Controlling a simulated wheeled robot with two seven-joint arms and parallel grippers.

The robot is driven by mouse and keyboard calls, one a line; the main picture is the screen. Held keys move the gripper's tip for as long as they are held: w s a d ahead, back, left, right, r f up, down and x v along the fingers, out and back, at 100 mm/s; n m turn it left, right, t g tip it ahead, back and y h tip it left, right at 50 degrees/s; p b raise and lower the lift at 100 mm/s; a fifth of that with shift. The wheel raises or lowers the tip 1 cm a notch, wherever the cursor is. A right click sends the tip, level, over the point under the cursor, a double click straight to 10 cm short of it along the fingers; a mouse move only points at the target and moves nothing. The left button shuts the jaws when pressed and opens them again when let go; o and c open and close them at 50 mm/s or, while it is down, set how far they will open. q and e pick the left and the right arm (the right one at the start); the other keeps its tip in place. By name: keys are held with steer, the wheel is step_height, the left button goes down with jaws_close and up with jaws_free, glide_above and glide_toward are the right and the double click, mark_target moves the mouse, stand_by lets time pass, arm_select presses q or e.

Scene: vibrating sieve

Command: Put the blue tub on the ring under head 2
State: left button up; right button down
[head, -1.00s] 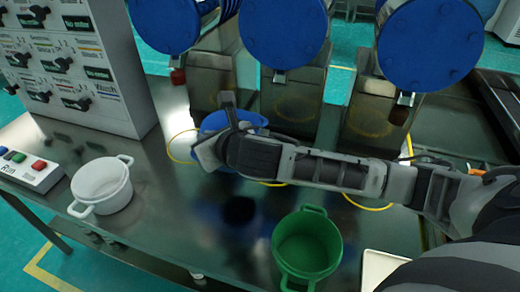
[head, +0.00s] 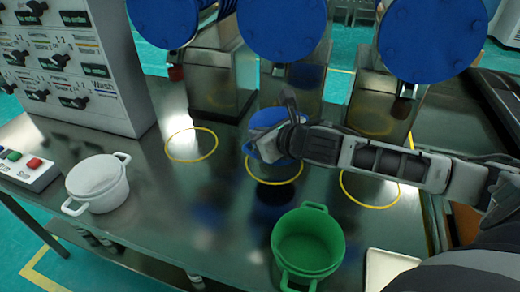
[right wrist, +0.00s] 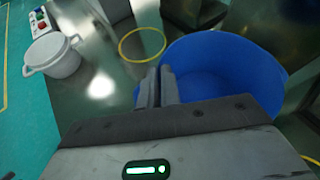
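The blue tub (head: 264,118) hangs in front of the middle sieve head, above the back part of the middle yellow ring (head: 274,182), with a dark reflection below it on the bench. My right gripper (head: 282,128) is shut on its rim; the right wrist view shows the two fingers (right wrist: 157,88) close together at the tub's left wall and the open inside of the tub (right wrist: 215,75). The middle head has a big blue disc (head: 283,25). The exact gap between tub and bench cannot be told. My left gripper is not in view.
A green tub (head: 307,245) stands in front of the rings, and a white tub (head: 98,184) stands at the left. The left ring (head: 191,145) and right ring (head: 370,203) are empty. A control cabinet (head: 70,65) and button box (head: 28,168) are at the left.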

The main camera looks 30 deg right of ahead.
steer(key=w+f, duration=0.1)
steer(key=w+d+f, duration=0.1)
steer(key=f, duration=0.1)
steer(key=w+d+f, duration=0.1)
steer(key=f, duration=0.1)
steer(key=shift+w+f, duration=0.15)
steer(key=shift+w, duration=0.15)
steer(key=shift+f, duration=1.55)
steer(key=shift+f+b, duration=0.15)
steer(key=shift+b, duration=0.15)
steer(key=c, duration=1.6)
jaws_free()
steer(key=shift+s, duration=0.15)
steer(key=v, duration=1.1)
steer(key=shift+s+r+p, duration=0.3)
steer(key=shift+r, duration=0.1)
